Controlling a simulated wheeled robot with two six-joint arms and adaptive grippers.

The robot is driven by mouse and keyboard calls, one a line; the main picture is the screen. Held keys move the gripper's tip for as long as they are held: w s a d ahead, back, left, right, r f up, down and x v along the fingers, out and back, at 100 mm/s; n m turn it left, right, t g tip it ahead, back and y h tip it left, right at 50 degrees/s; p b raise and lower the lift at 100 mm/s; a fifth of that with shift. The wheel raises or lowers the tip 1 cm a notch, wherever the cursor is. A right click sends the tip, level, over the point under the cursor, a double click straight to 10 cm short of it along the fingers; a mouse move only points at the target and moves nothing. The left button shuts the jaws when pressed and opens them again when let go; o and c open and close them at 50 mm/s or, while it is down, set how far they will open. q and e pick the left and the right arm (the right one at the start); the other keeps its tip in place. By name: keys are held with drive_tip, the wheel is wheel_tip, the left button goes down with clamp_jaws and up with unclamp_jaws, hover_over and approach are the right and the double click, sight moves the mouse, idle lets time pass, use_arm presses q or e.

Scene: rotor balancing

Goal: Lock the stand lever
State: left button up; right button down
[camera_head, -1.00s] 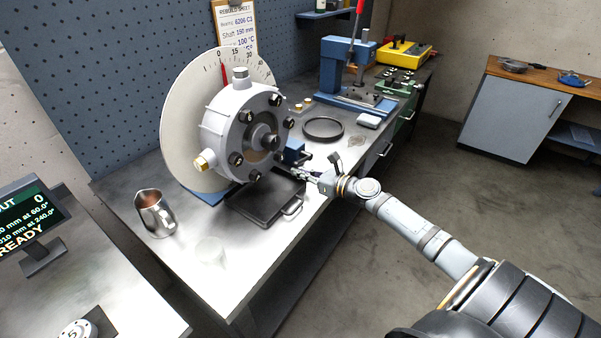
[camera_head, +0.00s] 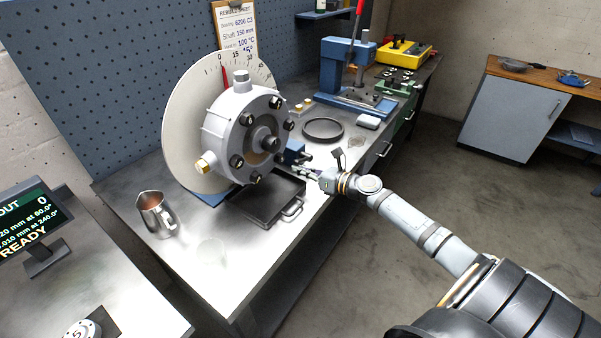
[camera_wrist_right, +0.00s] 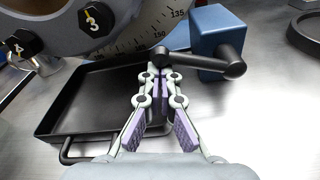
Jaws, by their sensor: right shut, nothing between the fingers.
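The stand lever (camera_wrist_right: 198,59) is a black bar on the blue stand block (camera_wrist_right: 209,32); in the right wrist view it points left from its pivot to a rounded end. The block also shows in the head view (camera_head: 294,147), beside the grey rotor housing (camera_head: 240,125) with its dial. My right gripper (camera_wrist_right: 158,76) is shut and empty, its fingertips just below the lever's rounded end; I cannot tell whether they touch it. It also shows in the head view (camera_head: 299,168), partly blending with the lever. My left gripper is not in view.
A black tray (camera_head: 282,211) lies under the rotor, close to my right fingers. A black ring (camera_head: 323,129) lies behind the block. A metal jug (camera_head: 155,212) stands at the bench's left. The front strip of the bench is clear.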

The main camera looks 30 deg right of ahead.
sight(304, 156)
drive_tip(key=r+m, duration=0.1)
drive_tip(key=r+m+p, duration=0.1)
drive_tip(key=m, duration=0.1)
drive_tip(key=shift+w+d+r+y+p, duration=0.2)
drive_tip(key=shift+d+r+y+p, duration=0.1)
drive_tip(key=shift+d+r, duration=0.1)
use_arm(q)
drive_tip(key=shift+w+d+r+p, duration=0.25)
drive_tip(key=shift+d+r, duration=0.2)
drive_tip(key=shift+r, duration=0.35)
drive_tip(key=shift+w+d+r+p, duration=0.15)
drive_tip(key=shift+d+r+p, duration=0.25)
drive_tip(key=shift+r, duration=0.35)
use_arm(e)
drive_tip(key=w+d+r+m+y, duration=0.1)
drive_tip(key=w+d+r+m, duration=0.1)
drive_tip(key=m, duration=0.5)
drive_tip(key=shift+d+r+m, duration=0.4)
drive_tip(key=shift+d+r, duration=0.45)
drive_tip(key=shift+d, duration=0.55)
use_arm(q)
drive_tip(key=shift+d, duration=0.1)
